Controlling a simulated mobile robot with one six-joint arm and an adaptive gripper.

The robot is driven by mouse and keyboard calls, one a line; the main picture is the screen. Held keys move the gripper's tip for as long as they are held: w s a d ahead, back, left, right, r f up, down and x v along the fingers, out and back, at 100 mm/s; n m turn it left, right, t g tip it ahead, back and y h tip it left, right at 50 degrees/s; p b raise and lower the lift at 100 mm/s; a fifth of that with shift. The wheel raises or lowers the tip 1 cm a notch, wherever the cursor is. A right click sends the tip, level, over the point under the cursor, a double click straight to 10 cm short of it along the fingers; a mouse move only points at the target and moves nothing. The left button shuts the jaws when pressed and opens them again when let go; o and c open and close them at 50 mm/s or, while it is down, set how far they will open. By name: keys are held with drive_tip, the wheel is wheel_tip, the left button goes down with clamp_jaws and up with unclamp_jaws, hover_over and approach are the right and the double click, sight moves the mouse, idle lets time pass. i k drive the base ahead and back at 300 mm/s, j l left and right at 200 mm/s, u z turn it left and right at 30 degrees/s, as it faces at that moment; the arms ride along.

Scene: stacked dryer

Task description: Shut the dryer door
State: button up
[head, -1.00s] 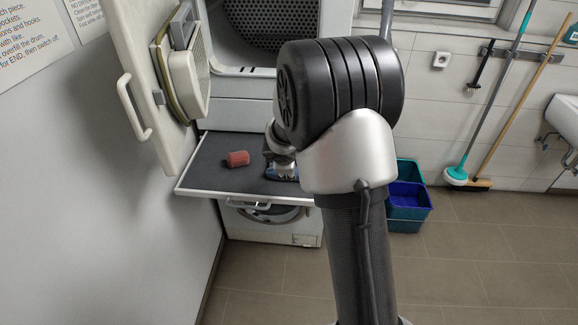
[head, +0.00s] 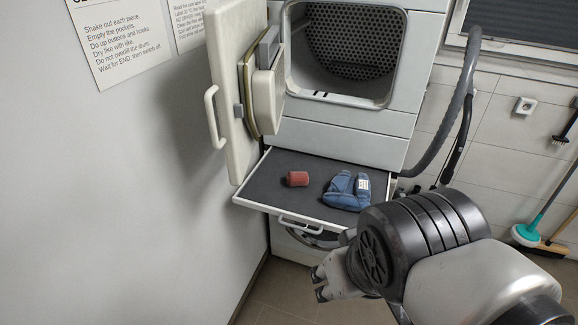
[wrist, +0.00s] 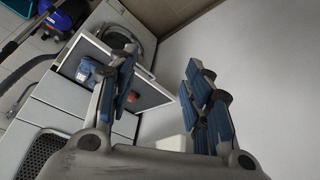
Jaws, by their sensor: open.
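The dryer (head: 355,120) stands at the centre of the head view, its drum opening uncovered. Its pale door (head: 232,75) is hinged wide open on the left, next to the wall. A curved white handle (head: 211,118) is on the door's left side. My gripper (head: 320,283) is low in the head view, below and right of the door and in front of the pull-out shelf, apart from the handle. In the wrist view my gripper (wrist: 162,78) has its two blue-padded fingers spread with nothing held between them.
The wall (head: 150,200) is close on the left. A grey hose (head: 462,100) runs at the right.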

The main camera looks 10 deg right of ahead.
sight(250, 100)
drive_tip(key=i+j+z, duration=0.15)
drive_tip(key=j, duration=0.2)
drive_tip(key=i+j+z, duration=0.15)
drive_tip(key=j, duration=0.2)
drive_tip(key=i+j+z, duration=0.2)
drive_tip(key=j, duration=0.2)
drive_tip(key=i+j+z, duration=0.15)
drive_tip(key=j, duration=0.25)
drive_tip(key=k+l, duration=0.2)
drive_tip(key=k, duration=0.2)
drive_tip(key=k+l, duration=0.15)
drive_tip(key=k, duration=0.2)
drive_tip(key=k+j+u, duration=0.1)
drive_tip(key=k+j, duration=0.25)
